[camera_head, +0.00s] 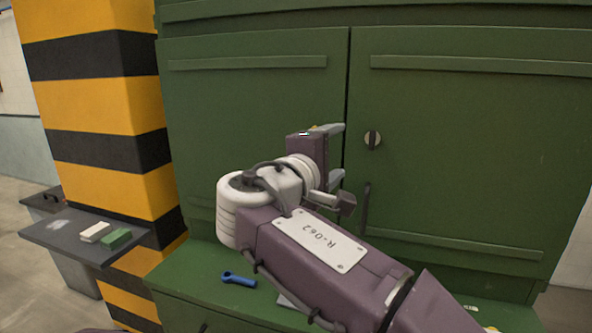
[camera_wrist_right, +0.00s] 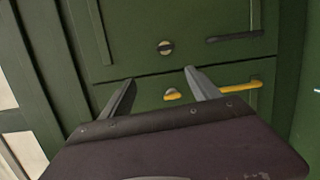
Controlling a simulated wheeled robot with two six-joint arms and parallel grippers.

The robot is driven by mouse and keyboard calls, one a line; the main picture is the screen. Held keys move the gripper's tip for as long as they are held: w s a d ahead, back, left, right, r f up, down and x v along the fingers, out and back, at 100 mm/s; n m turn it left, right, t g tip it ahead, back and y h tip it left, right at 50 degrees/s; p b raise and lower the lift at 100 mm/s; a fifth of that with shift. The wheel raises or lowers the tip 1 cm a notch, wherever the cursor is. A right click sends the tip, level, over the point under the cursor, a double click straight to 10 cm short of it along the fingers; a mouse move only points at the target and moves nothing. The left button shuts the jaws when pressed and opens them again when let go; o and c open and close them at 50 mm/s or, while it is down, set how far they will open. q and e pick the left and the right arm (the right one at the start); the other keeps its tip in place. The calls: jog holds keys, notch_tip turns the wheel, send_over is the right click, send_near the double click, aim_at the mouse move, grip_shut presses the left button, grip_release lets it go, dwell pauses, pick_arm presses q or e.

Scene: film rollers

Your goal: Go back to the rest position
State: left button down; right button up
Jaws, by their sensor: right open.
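My right arm comes in from the lower right of the head view, marked R-062. My right gripper (camera_head: 340,152) is in front of the green cabinet (camera_head: 250,100), close to the seam between its two doors. Its fingers are apart with nothing between them. In the right wrist view the open gripper (camera_wrist_right: 159,77) faces the green panels, with a round latch knob (camera_wrist_right: 166,47) just beyond the fingertips. I cannot tell whether the fingers touch the cabinet. My left gripper is not in view.
The right door has a round latch (camera_head: 372,139) and a dark handle (camera_head: 366,207). A blue tool (camera_head: 239,280) lies on the green ledge (camera_head: 190,275). At left, a grey shelf (camera_head: 70,245) holds a white block (camera_head: 96,232) and a green block (camera_head: 116,239) beside a striped pillar (camera_head: 100,95).

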jog(key=d+f+m+g+h+p, duration=0.1)
jog(key=d+f+g+p, duration=0.15)
jog(key=d+f, duration=0.35)
jog(key=d+f+g+p, duration=0.2)
jog(key=d+f+g, duration=0.1)
jog(key=d, duration=0.5)
jog(key=s+d+f+m+g+y+p, duration=0.1)
jog(key=s+d+f+g, duration=0.2)
jog(key=f, duration=0.4)
jog(key=s+d+f+m+g+y+p, duration=0.1)
jog(key=s+d+f+g+p, duration=0.15)
jog(key=f, duration=0.35)
jog(key=s+f+m+g+y, duration=0.3)
jog(key=s+f+m+y, duration=0.1)
jog(key=s+f, duration=0.65)
pick_arm(q)
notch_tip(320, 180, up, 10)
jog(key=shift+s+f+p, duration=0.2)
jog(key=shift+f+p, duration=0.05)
jog(key=shift+p, duration=0.05)
pick_arm(e)
jog(key=s+a+f+m+y, duration=0.4)
jog(key=s+a+f+m, duration=0.1)
jog(key=a, duration=0.4)
notch_tip(320, 180, down, 3)
jog(key=shift+r+m, duration=0.2)
jog(key=shift+m, duration=0.3)
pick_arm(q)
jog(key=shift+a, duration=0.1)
